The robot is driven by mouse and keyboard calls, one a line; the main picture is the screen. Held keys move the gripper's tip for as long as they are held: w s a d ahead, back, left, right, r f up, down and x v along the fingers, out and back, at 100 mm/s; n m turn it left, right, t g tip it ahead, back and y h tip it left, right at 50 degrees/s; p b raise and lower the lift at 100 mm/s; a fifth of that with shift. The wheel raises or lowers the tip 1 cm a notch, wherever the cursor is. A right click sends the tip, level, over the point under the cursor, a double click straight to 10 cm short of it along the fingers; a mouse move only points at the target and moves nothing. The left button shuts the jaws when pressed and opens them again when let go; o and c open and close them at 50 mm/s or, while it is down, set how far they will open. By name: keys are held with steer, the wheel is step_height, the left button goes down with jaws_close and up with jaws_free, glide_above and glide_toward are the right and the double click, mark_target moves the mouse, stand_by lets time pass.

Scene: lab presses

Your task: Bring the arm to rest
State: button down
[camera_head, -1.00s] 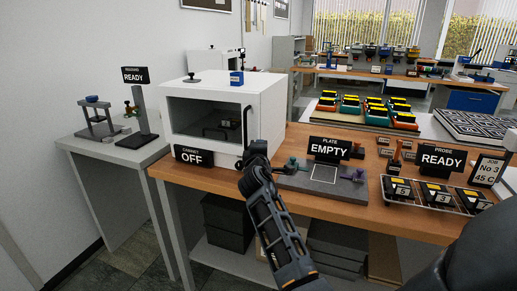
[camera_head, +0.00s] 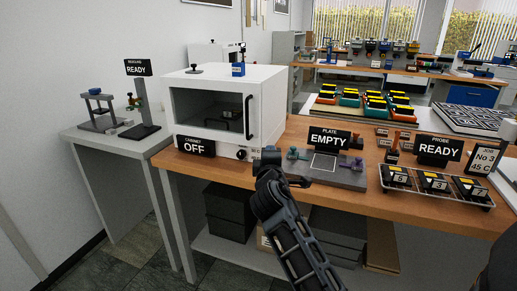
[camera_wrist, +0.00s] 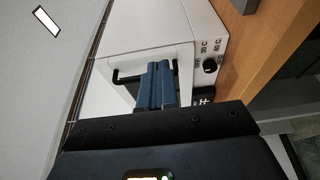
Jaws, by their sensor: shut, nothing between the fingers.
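My gripper (camera_wrist: 157,84) is shut and empty in the wrist view, its two blue fingers together. In that view it is in front of the white cabinet (camera_wrist: 150,27), close to the black door handle; I cannot tell whether it touches. In the head view my arm reaches up from the bottom to the bench's front edge, below the cabinet's right corner; the fingertips are hard to make out there. The white cabinet (camera_head: 268,85) has its door closed and a sign reading OFF (camera_head: 195,146).
The plate (camera_head: 340,178), with its EMPTY sign (camera_head: 329,139), lies right of my arm on the wooden bench. A rack of numbered blocks (camera_head: 436,187) and a READY sign (camera_head: 439,150) are farther right. A grey side table (camera_head: 105,145) stands left. The floor in front shows clear.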

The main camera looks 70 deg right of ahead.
steer(key=shift+s+a, duration=0.1)
steer(key=s+a+f+n+t+y, duration=0.1)
steer(key=s+a+f+t+y, duration=0.2)
steer(key=a, duration=0.5)
steer(key=s+a+f+t+y, duration=0.1)
steer(key=a+f+t+y, duration=0.2)
steer(key=a, duration=0.6)
steer(key=s+a+f+n+t+y, duration=0.1)
steer(key=a+f+t+y, duration=0.1)
steer(key=a+f+y, duration=0.45)
steer(key=s+a+r+m+y, duration=0.2)
steer(key=s+a+r+m, duration=0.1)
steer(key=s+a, duration=0.5)
steer(key=s+a+r+m+y, duration=0.2)
steer(key=s+a+r+m, duration=0.1)
steer(key=s+a, duration=0.6)
steer(key=shift+a+r+t, duration=0.3)
steer(key=shift+a+r, duration=0.45)
steer(key=shift+a, duration=0.1)
steer(key=shift+y, duration=0.25)
